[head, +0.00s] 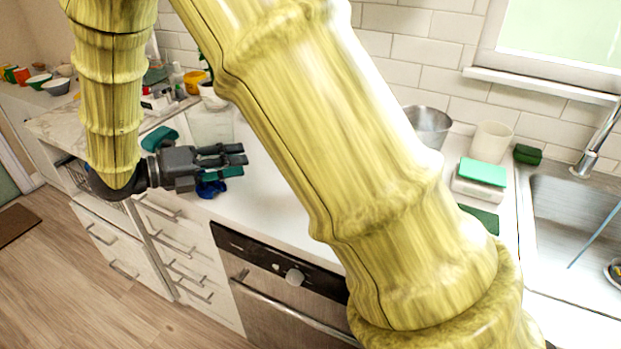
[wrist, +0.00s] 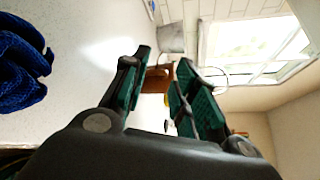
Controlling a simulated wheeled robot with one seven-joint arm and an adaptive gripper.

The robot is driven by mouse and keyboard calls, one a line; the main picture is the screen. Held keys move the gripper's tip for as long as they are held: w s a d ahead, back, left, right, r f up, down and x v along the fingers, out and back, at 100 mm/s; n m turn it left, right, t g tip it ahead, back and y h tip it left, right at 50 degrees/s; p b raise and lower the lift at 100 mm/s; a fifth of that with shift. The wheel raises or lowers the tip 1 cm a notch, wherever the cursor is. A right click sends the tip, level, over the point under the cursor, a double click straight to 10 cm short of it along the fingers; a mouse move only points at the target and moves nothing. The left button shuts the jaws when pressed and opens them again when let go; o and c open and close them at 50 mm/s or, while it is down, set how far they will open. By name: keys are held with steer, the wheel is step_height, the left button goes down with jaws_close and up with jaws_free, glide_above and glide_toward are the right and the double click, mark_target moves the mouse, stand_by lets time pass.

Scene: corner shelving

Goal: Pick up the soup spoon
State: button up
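I cannot make out a soup spoon for certain in either view. My gripper (head: 238,160) is over the left part of the white counter, pointing right in the head view. In the wrist view my gripper (wrist: 165,65) has its two green-padded fingers apart, with nothing held between them. My yellow arm hides much of the counter's middle in the head view. A thin blue streak (head: 595,236) shows in the sink; I cannot tell what it is.
A crumpled blue cloth (head: 211,189) lies below my gripper; it fills the left of the wrist view (wrist: 20,65). A teal item (head: 160,138) lies behind. A metal bowl (head: 430,124), a cream canister (head: 491,143) and the sink (head: 560,215) are right.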

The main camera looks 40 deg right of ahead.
steer(key=x, duration=0.5)
steer(key=shift+s+d+p, duration=0.15)
steer(key=shift+d+p, duration=0.1)
steer(key=shift+p, duration=0.1)
steer(key=shift+s+d+f, duration=0.1)
steer(key=shift+s+d, duration=0.15)
steer(key=shift+d, duration=0.4)
steer(key=p+x, duration=0.1)
steer(key=x, duration=0.3)
steer(key=shift+f, duration=0.1)
steer(key=shift+c, duration=0.3)
jaws_close()
